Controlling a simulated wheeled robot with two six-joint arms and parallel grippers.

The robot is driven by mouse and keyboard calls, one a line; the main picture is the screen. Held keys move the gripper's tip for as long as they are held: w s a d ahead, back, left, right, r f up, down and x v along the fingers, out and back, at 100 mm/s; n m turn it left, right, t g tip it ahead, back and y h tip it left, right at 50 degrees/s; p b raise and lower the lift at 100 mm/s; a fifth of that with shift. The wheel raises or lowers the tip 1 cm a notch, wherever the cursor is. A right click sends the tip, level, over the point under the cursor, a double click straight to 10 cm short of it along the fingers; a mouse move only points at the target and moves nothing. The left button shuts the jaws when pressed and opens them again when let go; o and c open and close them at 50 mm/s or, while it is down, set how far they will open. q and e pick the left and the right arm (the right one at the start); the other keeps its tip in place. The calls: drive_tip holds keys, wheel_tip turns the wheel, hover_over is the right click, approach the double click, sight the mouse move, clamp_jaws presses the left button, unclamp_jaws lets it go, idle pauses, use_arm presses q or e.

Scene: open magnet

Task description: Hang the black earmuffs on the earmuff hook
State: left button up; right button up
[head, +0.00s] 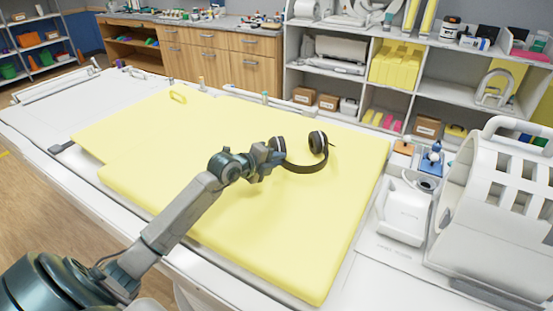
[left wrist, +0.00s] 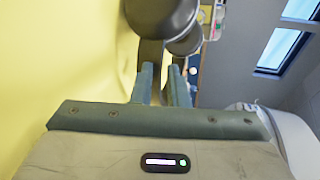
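The black earmuffs (head: 305,168) are over the yellow pad of the bed, right of the middle in the head view. Their cups point up and the headband curves below. My left gripper (head: 274,153) is at their left side, near the left cup. In the left wrist view the fingers (left wrist: 161,85) are close together with a dark part of the earmuffs between them, and the dark cups (left wrist: 165,18) show just beyond. I cannot tell whether the earmuffs touch the pad. I cannot make out the earmuff hook. My right gripper is out of view.
A white cage-like coil (head: 500,200) and a white holder (head: 404,210) stand at the right. Shelves (head: 345,85) and wooden cabinets (head: 210,55) line the back.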

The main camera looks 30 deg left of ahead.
use_arm(q)
drive_tip(key=shift+o, duration=1.1)
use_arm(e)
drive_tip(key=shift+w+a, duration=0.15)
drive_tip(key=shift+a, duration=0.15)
use_arm(q)
drive_tip(key=shift+s, duration=0.15)
